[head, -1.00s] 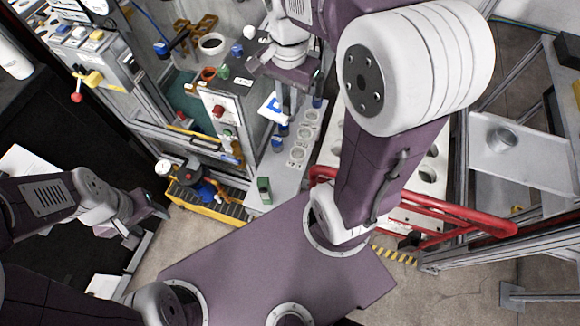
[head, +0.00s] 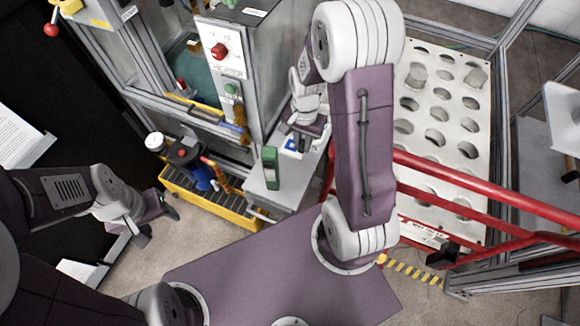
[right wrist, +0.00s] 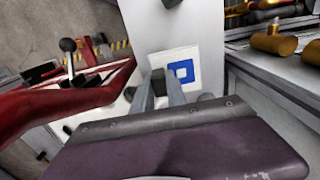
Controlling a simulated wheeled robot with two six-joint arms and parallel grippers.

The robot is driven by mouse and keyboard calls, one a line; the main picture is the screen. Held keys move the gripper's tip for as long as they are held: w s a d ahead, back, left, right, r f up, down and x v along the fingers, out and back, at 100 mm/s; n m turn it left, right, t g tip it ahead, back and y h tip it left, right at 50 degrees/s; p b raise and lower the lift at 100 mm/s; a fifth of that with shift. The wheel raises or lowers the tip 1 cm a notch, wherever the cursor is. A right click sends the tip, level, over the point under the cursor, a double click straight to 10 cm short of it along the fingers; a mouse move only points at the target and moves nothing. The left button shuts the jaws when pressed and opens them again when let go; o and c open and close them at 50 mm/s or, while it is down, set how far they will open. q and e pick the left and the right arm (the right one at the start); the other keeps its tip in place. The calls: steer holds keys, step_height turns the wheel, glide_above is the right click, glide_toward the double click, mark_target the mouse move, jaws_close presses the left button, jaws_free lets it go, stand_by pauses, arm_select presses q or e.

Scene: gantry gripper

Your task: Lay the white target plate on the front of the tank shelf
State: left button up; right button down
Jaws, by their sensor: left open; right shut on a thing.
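The white target plate (right wrist: 194,56) with its blue square mark is at the fingertips of my right gripper (right wrist: 166,88) in the right wrist view. In the head view the plate (head: 291,145) shows partly below my right gripper (head: 300,140), over the front part of the grey tank shelf (head: 262,194). The shelf's pale top (right wrist: 195,28) also shows behind the plate in the wrist view. The plate is at or close above the shelf; I cannot tell whether it touches. My right gripper is shut on the plate. My left gripper (head: 156,226) is open and empty, away from the shelf.
A green upright block (head: 269,168) stands on the shelf left of the plate. A grey cabinet with a red knob (head: 219,51) rises behind it. Red rails (head: 480,192) and a white perforated rack (head: 440,110) lie right. A yellow bin (head: 215,207) sits left of the shelf.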

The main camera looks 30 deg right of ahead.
mark_target(303, 143)
step_height(303, 143, down, 4)
steer(key=shift+r, duration=0.2)
step_height(303, 143, down, 4)
steer(key=shift+r+b, duration=0.1)
steer(key=shift+b, duration=0.8)
arm_select(q)
step_height(303, 143, down, 2)
steer(key=shift+f, duration=0.15)
arm_select(e)
steer(key=c, duration=1.8)
jaws_free()
steer(key=o, duration=0.5)
steer(key=shift+c, duration=0.2)
step_height(303, 143, up, 11)
steer(key=p, duration=0.3)
steer(key=shift+r+p, duration=0.2)
steer(key=shift+p, duration=0.15)
arm_select(q)
steer(key=shift+r, duration=1.85)
arm_select(e)
steer(key=shift+r, duration=0.4)
